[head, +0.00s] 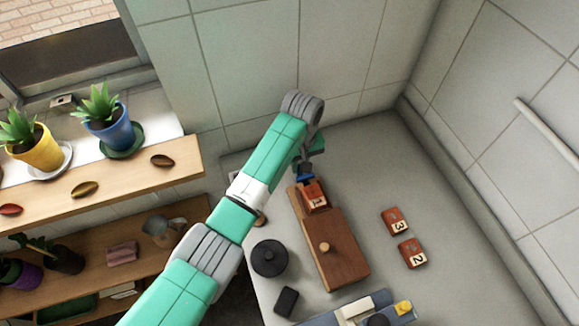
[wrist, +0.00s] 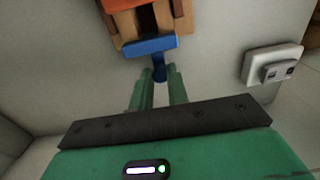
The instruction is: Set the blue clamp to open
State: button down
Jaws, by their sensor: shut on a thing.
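The blue clamp (wrist: 148,46) is a T-shaped piece at the end of a wooden block in the wrist view. Its short stem sits between my gripper's (wrist: 160,76) two green fingertips, which are shut on it. In the head view only a little of the blue clamp (head: 305,178) shows, under the end of my arm. The clamp is at the far end of a brown wooden block (head: 346,262) with a round knob. A red-orange piece marked 1 (head: 314,196) sits at that same end, close to the clamp. My gripper hides part of the clamp in the head view.
Red blocks marked 3 (head: 394,222) and 2 (head: 412,253) lie right of the wooden block. A black round object (head: 269,258) and a small black object (head: 287,301) are left of it. A wall outlet (wrist: 273,66) shows in the wrist view. Shelves with plants stand left.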

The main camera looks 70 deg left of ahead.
aim_at(299, 165)
jog(key=shift+a, duration=0.1)
jog(key=c, duration=1.4)
grip_release()
jog(key=shift+a, duration=0.15)
jog(key=shift+o, duration=0.2)
jog(key=shift+r, duration=0.1)
notch_tip(299, 165, up, 8)
jog(key=shift+f+b, duration=0.15)
jog(key=shift+b, duration=0.25)
jog(key=shift+w, duration=0.1)
